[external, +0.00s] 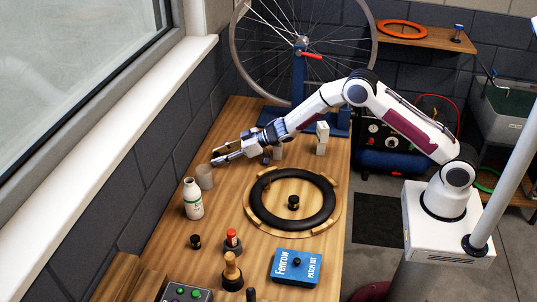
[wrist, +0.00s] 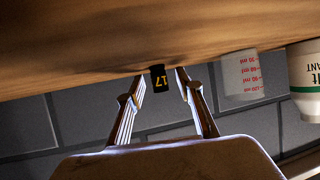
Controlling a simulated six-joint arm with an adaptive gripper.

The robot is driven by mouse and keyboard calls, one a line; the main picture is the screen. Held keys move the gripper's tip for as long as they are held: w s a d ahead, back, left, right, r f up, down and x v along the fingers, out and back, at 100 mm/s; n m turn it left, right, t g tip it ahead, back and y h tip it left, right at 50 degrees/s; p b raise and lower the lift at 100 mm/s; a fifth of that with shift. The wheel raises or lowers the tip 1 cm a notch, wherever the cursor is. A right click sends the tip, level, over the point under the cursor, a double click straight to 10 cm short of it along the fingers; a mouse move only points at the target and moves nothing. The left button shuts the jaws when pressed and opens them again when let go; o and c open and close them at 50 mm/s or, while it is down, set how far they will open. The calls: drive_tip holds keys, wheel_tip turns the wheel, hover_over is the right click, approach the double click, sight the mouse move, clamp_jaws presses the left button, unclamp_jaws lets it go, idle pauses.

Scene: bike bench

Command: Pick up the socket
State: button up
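The socket (wrist: 159,77), a small black cylinder marked 17 in yellow, stands on the wooden bench (wrist: 90,65), which appears upside down in the wrist view. My gripper (wrist: 161,76) is open, with its two fingertips on either side of the socket in that view and a visible gap on each side. I cannot tell whether the socket is between the tips or just beyond them. In the external view my gripper (external: 220,153) is low over the far left of the bench, pointing left. I cannot make out the socket there.
Close by are a measuring cup (external: 204,176) and a white bottle (external: 193,198). A black tyre (external: 262,212), a blue patch kit (external: 296,268), a small black cylinder (external: 195,241) and a red-topped piece (external: 232,240) are nearer. Small blocks (external: 321,138) stand under my arm.

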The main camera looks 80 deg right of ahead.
idle(0.3)
clamp_jaws()
drive_tip(key=shift+r, duration=0.1)
wheel_tip(320, 180, up, 10)
idle(0.8)
idle(0.5)
